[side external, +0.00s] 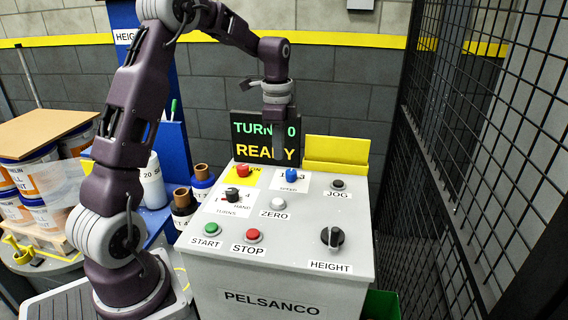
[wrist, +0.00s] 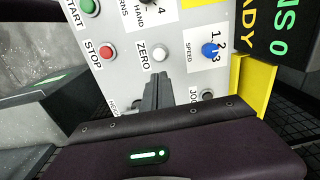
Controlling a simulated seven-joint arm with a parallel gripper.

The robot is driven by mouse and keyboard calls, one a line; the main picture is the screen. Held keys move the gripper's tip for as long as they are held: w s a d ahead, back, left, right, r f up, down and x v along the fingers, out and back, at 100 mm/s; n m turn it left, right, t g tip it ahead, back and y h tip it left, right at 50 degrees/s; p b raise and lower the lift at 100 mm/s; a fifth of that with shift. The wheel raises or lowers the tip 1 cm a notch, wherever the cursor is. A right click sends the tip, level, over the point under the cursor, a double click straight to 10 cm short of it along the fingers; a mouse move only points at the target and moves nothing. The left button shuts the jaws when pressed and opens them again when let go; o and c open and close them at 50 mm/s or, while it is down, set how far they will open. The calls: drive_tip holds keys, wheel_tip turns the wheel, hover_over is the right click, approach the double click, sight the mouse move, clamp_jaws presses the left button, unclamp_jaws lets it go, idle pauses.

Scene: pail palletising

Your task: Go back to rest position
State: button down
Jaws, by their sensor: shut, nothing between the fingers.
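My gripper (side external: 279,142) hangs fingers down above the back part of the grey control panel (side external: 310,268), in front of the display (side external: 250,128). Its fingers (wrist: 156,88) are together and hold nothing in the wrist view. In that view they overlap the panel between the white ZERO button (wrist: 160,53) and the JOG button (wrist: 207,96). The blue SPEED knob (side external: 292,174) is close below and right of the fingers in the side view. The display reads READY, with a partly hidden TURN line above.
The panel also has a green START button (side external: 210,229), a red STOP button (side external: 253,235) and a black HEIGHT knob (side external: 332,237). Stacked pails (side external: 38,180) and bottles stand at left. A black mesh fence (side external: 470,150) is at right. A yellow holder (side external: 337,155) rises behind the panel.

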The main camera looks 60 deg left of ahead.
drive_tip(key=s+d+r+n+t, duration=0.2)
drive_tip(key=s+d+r+n, duration=0.2)
drive_tip(key=s+d+r, duration=0.75)
drive_tip(key=s+d+f+n+t, duration=0.1)
drive_tip(key=s+d+n, duration=0.1)
drive_tip(key=s+d, duration=0.2)
drive_tip(key=s+d+f+n+t, duration=0.1)
drive_tip(key=s+d+n+t, duration=0.1)
drive_tip(key=s+d, duration=0.3)
drive_tip(key=s, duration=0.4)
drive_tip(key=shift+s+f+n, duration=0.25)
drive_tip(key=shift+s+n, duration=0.15)
